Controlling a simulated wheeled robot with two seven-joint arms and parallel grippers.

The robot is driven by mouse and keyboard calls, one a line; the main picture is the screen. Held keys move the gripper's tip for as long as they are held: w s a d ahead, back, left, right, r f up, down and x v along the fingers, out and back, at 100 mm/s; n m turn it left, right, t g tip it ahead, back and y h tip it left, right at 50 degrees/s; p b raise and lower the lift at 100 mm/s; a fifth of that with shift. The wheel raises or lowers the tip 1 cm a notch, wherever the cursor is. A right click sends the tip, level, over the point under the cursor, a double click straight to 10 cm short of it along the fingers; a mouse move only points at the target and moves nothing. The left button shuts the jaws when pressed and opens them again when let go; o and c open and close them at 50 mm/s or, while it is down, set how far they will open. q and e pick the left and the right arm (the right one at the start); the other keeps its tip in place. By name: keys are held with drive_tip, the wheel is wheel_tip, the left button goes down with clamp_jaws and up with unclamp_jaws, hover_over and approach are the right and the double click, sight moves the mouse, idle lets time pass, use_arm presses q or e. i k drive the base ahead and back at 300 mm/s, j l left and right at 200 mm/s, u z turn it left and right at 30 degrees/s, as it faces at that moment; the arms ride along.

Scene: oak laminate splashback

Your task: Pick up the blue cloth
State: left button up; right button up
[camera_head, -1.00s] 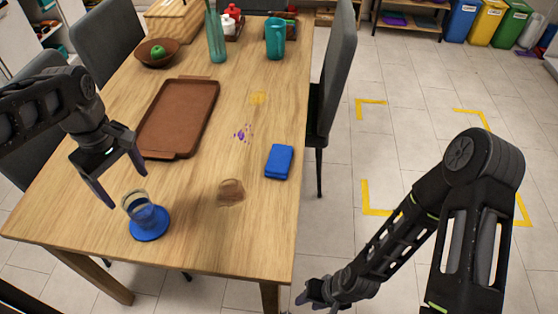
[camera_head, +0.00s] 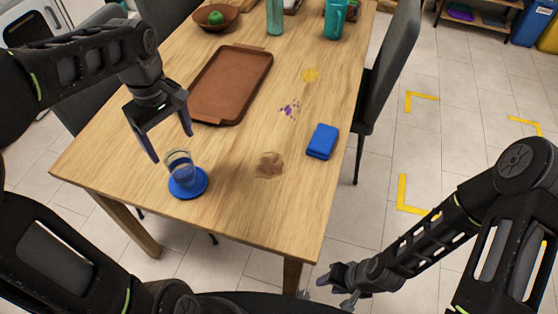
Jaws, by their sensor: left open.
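The blue cloth (camera_head: 322,141) lies folded on the wooden table, near its right edge. My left gripper (camera_head: 171,148) is open and empty above the table's left part, just above and beside a clear glass, well to the left of the cloth. My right gripper (camera_head: 328,287) is low at the bottom of the view, beyond the table's front right corner and apart from the cloth. Its fingers are too small and dark to tell whether they are open.
A glass (camera_head: 179,165) stands on a blue coaster (camera_head: 188,190). A brown tray (camera_head: 231,84) lies behind it. Brown (camera_head: 269,165), purple (camera_head: 289,110) and yellow (camera_head: 310,74) stains mark the table (camera_head: 240,220). A grey chair (camera_head: 386,70) stands along the right edge.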

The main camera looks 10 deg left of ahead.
sight(320, 145)
drive_tip(key=k, duration=1)
